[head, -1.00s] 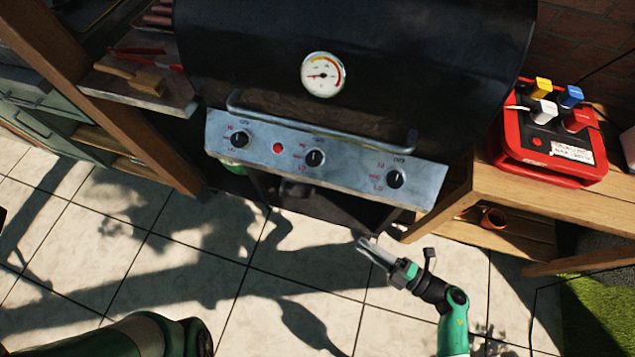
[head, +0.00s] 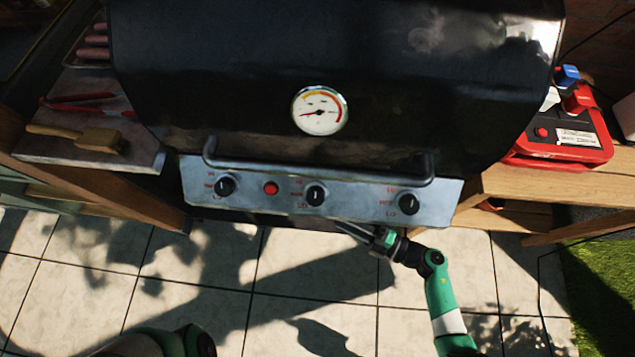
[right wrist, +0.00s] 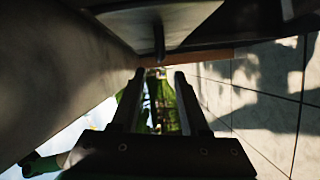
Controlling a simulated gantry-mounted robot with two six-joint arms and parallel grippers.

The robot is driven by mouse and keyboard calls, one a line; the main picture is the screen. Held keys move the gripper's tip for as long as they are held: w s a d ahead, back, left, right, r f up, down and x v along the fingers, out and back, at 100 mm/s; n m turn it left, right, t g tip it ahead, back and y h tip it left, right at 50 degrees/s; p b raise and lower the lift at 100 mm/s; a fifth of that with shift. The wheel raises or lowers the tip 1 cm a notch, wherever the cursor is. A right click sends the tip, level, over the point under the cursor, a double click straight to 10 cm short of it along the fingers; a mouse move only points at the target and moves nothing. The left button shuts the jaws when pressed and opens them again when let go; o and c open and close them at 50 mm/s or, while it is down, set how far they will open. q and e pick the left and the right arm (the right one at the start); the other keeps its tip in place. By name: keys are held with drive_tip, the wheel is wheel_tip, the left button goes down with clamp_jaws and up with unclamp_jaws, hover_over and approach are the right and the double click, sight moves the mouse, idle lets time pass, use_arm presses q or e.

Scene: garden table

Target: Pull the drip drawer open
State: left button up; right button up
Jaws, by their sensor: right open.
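The black grill (head: 230,70) stands ahead, with a steel control panel (head: 290,203) below its lid. In the head view the drip drawer cannot be made out under the panel. In the right wrist view a pale metal face (right wrist: 185,18) with a dark, narrow peg-like part (right wrist: 158,42) shows just beyond the fingertips; it may be the drawer front and its handle. My right gripper (head: 340,224) reaches under the panel's lower edge, its tips partly hidden. In the wrist view my right gripper (right wrist: 158,74) is open, with nothing between its fingers. My left gripper is out of view.
A side shelf (head: 75,150) with a brush (head: 95,138) and red tongs (head: 80,98) is at the left. A wooden bench (head: 560,185) with a red box (head: 570,135) is at the right. The tiled floor (head: 290,260) in front is clear.

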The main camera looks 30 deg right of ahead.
drive_tip(key=b+x, duration=0.2)
drive_tip(key=x, duration=0.6)
drive_tip(key=shift+w+a, duration=0.15)
drive_tip(key=shift+w, duration=0.15)
drive_tip(key=shift+c, duration=0.2)
clamp_jaws()
idle(0.7)
